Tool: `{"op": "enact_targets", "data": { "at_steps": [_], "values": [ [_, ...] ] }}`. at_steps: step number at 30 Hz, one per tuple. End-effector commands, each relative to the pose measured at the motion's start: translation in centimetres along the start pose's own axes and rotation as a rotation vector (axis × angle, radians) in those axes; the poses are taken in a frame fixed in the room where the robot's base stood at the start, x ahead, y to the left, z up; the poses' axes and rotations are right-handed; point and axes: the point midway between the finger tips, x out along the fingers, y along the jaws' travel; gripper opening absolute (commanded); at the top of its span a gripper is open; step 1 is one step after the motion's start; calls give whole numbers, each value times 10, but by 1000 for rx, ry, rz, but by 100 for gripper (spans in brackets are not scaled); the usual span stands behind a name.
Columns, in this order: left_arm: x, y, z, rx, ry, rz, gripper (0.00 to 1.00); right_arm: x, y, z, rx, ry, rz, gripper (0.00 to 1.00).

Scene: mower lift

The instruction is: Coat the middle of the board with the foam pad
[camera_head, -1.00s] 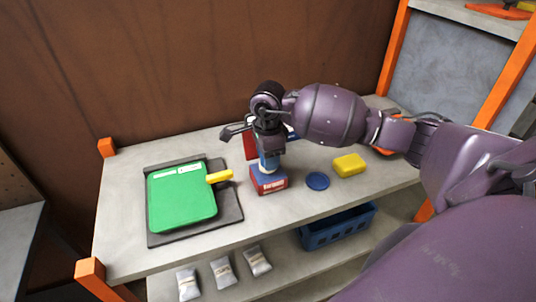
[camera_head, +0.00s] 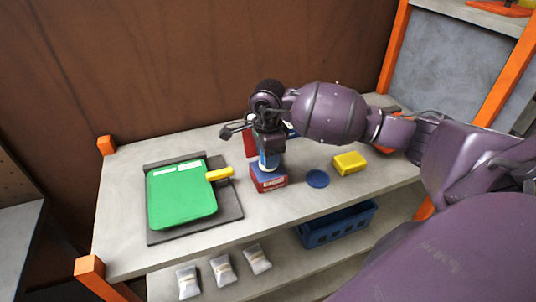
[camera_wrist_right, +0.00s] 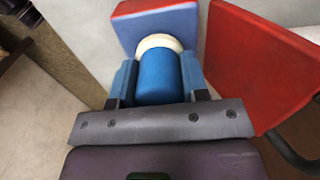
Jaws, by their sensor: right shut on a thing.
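The green board (camera_head: 182,198) lies flat on a dark grey base (camera_head: 228,212) at the left of the table; its middle looks plain green. A yellow bar (camera_head: 219,174) juts from its right edge. My right gripper (camera_head: 268,153) is shut on the foam pad (camera_head: 268,163), a blue cylinder with a cream end. The right wrist view shows the foam pad (camera_wrist_right: 157,78) between both fingers. Its cream end points down at a red box with a blue top (camera_head: 268,182); I cannot tell whether they touch. My left gripper is not in view.
A red block (camera_head: 250,146) stands behind the gripper. A blue disc (camera_head: 317,179) and a yellow block (camera_head: 349,163) lie to the right. A blue basket (camera_head: 338,226) and several small grey bags (camera_head: 222,270) are on the lower shelf. Orange posts (camera_head: 91,268) edge the table.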

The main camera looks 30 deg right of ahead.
Motion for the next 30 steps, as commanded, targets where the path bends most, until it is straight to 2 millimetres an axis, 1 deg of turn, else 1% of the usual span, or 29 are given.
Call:
{"op": "enact_targets", "data": {
  "at_steps": [18, 30],
  "values": [
    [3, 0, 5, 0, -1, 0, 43, 6, 0, 0, 0, 0, -1, 23],
    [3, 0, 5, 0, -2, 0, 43, 6, 0, 0, 0, 0, -1, 23]
  ]
}}
